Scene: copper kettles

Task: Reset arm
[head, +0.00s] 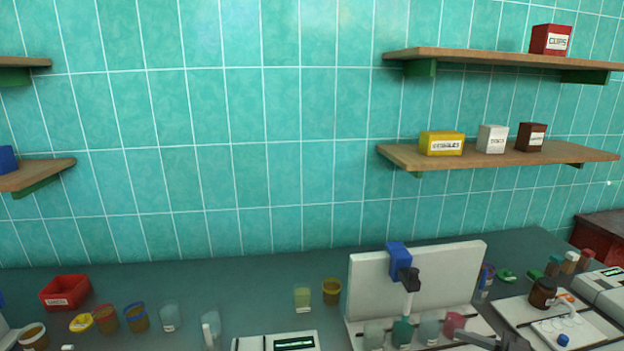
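Neither of my grippers can be made out in the head view. The task names only the arm, and no arm of mine can be clearly picked out. A grey rod with a dark end (508,343) shows at the bottom edge, right of centre; I cannot tell what it belongs to.
A dark counter (255,290) runs along the teal tiled wall. A white board (455,270) stands on it behind several cups, with a blue block (398,259) in front. A red bin (65,292) is at left. Shelves (560,155) at right hold small boxes. The counter's back middle is clear.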

